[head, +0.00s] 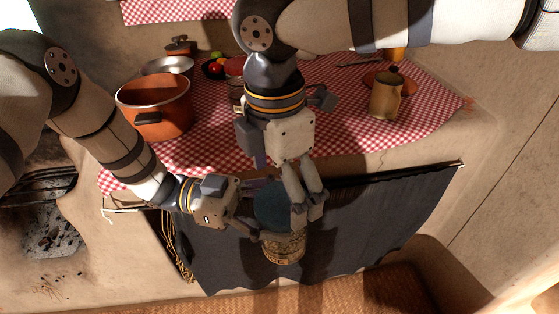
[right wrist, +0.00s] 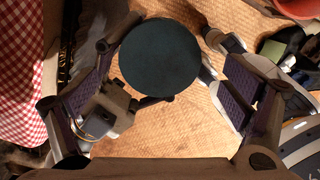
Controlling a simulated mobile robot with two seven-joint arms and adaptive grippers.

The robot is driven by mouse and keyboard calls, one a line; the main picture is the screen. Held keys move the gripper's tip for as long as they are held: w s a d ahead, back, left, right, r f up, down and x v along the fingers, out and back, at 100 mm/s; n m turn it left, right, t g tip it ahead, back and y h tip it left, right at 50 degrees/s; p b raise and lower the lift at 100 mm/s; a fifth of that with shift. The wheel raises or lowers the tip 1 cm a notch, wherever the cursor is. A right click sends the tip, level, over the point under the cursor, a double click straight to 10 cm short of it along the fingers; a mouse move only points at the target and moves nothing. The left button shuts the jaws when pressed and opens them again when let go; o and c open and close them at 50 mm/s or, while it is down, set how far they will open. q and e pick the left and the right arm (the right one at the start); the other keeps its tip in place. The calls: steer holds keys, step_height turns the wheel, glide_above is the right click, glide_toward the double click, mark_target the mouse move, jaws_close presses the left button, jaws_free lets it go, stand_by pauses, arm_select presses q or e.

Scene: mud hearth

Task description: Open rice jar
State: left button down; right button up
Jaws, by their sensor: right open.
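The rice jar (head: 284,248) is upright in front of the counter, with a patterned body and a round dark teal lid (head: 268,203). The lid is on the jar and fills the middle of the right wrist view (right wrist: 160,60), hiding the body there. My left gripper (head: 250,228) is at the jar's side, just below the lid, and appears shut on the jar body; its far finger is hidden. My right gripper (head: 297,207) points down over the lid. Its fingers are open, with a visible gap on both sides of the lid in the right wrist view.
The counter behind has a red checked cloth (head: 215,135), an orange pot (head: 155,105), a tan mug (head: 385,95) and a fruit bowl (head: 213,69). A dark curtain (head: 380,220) hangs below the counter edge. A woven mat (head: 350,293) covers the floor.

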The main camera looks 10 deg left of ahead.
steer(key=shift+f, duration=1.35)
steer(key=c, duration=1.3)
steer(key=shift+o, duration=0.2)
steer(key=n, duration=0.4)
steer(key=shift+n, duration=0.4)
steer(key=shift+o, duration=0.4)
steer(key=n, duration=0.3)
steer(key=shift+w+a+n, duration=0.1)
steer(key=shift+w+n, duration=0.05)
steer(key=shift+n, duration=0.65)
steer(key=shift+c, duration=0.6)
steer(key=shift+r, duration=0.1)
steer(key=shift+w+r, duration=0.1)
steer(key=o, duration=1.2)
steer(key=shift+o, duration=0.3)
